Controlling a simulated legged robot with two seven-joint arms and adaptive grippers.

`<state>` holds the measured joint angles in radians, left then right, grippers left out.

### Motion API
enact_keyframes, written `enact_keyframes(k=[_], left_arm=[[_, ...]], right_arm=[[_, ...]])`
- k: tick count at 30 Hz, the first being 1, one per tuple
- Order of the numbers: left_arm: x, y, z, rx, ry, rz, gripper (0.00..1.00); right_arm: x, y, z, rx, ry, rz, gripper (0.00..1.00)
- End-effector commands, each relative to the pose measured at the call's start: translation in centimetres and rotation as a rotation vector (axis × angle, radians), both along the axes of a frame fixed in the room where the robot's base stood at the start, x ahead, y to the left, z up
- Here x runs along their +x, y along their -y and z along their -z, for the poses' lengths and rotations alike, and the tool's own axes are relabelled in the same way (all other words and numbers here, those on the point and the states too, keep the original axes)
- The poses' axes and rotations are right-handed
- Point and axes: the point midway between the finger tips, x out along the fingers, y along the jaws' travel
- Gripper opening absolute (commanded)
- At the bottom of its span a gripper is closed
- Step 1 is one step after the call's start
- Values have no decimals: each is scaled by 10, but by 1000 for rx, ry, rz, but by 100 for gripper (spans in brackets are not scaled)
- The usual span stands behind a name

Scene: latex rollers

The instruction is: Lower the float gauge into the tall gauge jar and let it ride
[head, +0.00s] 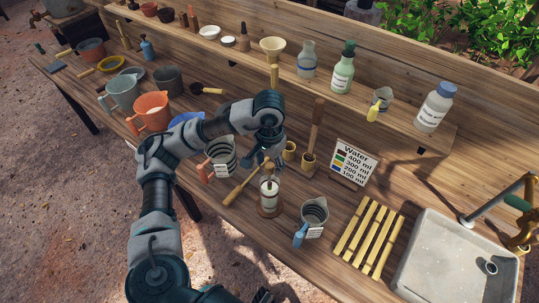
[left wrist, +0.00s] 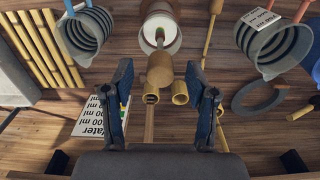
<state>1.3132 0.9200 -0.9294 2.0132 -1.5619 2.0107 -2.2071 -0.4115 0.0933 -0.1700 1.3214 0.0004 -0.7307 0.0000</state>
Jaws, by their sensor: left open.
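The tall gauge jar (head: 269,196) stands upright on the bench, clear-walled with pale contents. In the left wrist view the jar (left wrist: 172,17) shows its round mouth beyond my fingers, with a small green piece inside. A round wooden knob (left wrist: 160,70), which looks like the float gauge's top, shows just beyond the jaws, over the jar's edge. How far the gauge sits in the jar is hidden. My left gripper (head: 263,157) is above the jar, fingers down. In the wrist view its fingers (left wrist: 160,105) are apart, with nothing clearly gripped. My right gripper is not in view.
Two small wooden cups (left wrist: 180,93) stand close behind the jar. Grey striped jugs (head: 221,152) (head: 314,213) stand on either side. A water chart (head: 353,162), a slatted rack (head: 368,237) and a sink (head: 455,265) are to the right. A shelf with bottles runs behind.

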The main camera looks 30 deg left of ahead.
Motion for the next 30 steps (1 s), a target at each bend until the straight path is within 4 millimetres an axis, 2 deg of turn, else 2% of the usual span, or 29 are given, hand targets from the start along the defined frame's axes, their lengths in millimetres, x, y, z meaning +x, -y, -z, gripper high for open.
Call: enact_keyframes(k=[5,12,18,24,30], left_arm=[[1,-1,-25,0,7,-2,58],[1,-1,-73,0,7,-2,58],[2,-1,-102,0,4,-2,58],[1,-2,-115,-1,2,-2,58],[1,-2,-116,-1,0,-1,58]], right_arm=[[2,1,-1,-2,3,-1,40],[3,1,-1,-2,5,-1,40],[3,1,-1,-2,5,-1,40],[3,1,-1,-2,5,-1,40],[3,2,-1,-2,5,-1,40]])
